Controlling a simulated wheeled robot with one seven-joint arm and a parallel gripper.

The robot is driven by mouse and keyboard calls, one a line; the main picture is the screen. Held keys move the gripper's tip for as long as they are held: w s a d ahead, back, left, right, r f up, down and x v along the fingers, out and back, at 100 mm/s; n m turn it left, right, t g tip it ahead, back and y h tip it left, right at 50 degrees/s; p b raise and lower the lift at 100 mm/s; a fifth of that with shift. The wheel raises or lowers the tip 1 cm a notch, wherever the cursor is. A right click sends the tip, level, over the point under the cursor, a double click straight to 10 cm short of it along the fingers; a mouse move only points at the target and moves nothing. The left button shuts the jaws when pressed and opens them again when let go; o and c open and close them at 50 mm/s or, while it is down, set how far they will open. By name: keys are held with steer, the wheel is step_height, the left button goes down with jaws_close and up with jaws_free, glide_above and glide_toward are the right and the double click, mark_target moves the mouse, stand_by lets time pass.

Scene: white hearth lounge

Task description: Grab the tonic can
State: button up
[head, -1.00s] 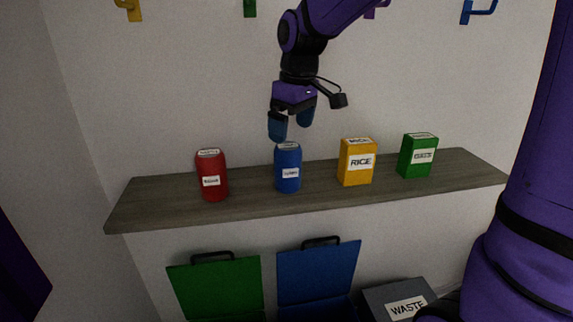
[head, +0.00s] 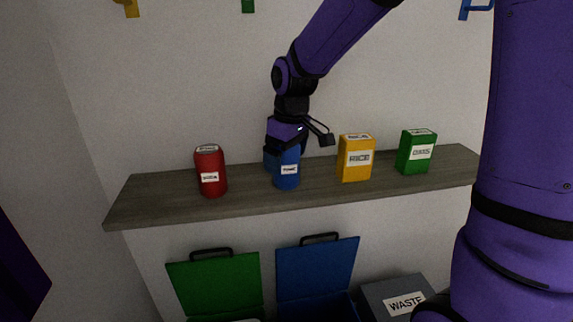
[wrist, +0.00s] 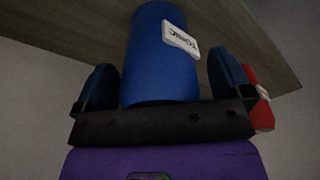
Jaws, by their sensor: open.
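The tonic can (head: 287,178) is blue with a white label and stands upright on the grey wooden shelf (head: 150,195), between the red can and the yellow box. In the wrist view the tonic can (wrist: 155,60) stands between the two blue fingers of my gripper (wrist: 160,85), with a gap showing on each side. My gripper (head: 284,160) is open and lowered around the can's upper part in the head view. The can's top is hidden by my gripper there.
A red can (head: 210,172) stands to the left on the shelf. A yellow rice box (head: 355,165) and a green box (head: 415,158) stand to the right. Below are a green bin lid (head: 217,285), a blue bin lid (head: 317,270) and a grey waste bin (head: 375,295).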

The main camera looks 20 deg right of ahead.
steer(key=c, duration=1)
steer(key=shift+r, duration=0.2)
